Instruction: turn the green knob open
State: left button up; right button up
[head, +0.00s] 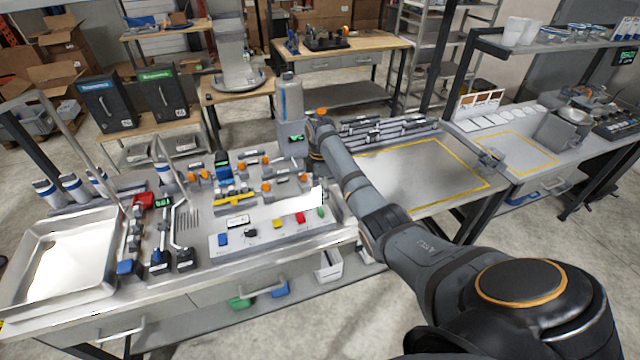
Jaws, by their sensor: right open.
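A white panel (232,240) on the left workbench carries a row of small coloured knobs. The green knob (321,211) is at its right end, beside the red knob (300,217). My right arm reaches in from the lower right, over the bench. My right gripper (314,158) is at its far end, small and partly hidden by the arm, above and behind the green knob and apart from it. It is open, and I see nothing in it. My left gripper is not in view.
A metal sink tray (62,262) is at the left. A yellow-outlined board (425,175) to the right is bare.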

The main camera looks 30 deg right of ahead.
notch_tip(320, 180, up, 3)
jog(key=shift+r, duration=0.15)
dwell(0.4)
